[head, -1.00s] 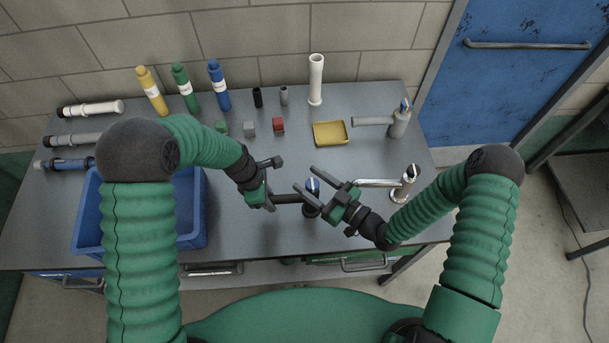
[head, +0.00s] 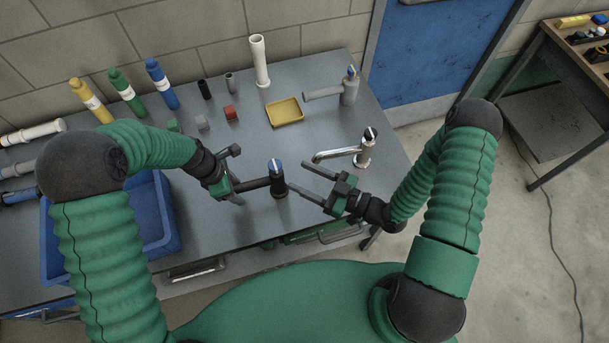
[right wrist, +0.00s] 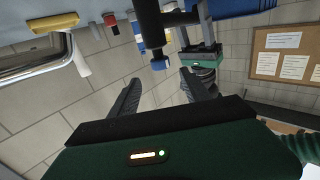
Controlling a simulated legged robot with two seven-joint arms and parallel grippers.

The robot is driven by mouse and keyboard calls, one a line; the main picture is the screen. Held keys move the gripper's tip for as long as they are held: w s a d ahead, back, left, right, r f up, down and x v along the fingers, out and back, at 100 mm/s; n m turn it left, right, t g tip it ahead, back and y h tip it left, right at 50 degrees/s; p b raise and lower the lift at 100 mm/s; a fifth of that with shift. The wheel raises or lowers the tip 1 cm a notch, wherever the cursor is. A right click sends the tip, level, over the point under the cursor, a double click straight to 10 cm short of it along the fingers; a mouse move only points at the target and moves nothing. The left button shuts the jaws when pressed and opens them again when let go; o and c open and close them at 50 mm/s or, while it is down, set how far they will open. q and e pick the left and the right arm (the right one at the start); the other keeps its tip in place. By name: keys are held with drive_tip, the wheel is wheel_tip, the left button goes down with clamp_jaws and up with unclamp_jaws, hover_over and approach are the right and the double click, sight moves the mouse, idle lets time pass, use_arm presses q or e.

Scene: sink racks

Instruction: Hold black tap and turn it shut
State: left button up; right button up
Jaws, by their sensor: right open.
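The black tap (head: 279,184) with a blue-and-white top stands near the front edge of the grey bench. Its short spout (head: 256,183) points left. My right gripper (head: 298,175) is open and empty, just right of the tap, with its fingers pointing at it. The right wrist view shows the tap (right wrist: 149,25) ahead, beyond the fingertips (right wrist: 166,82) and apart from them. My left gripper (head: 238,172) has its fingers spread at the spout's free end. Whether it touches the spout is hard to see. The left gripper also shows in the right wrist view.
A chrome tap (head: 364,150) stands close behind my right gripper, its spout pointing left. A grey tap (head: 350,90) and a yellow tray (head: 285,111) are farther back. A blue bin (head: 168,215) is on the left. Bottles and pipes line the bench's back.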

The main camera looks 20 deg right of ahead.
use_arm(q)
drive_tip(key=v, duration=1.1)
drive_tip(key=shift+r, duration=0.4)
drive_tip(key=shift+f, duration=0.1)
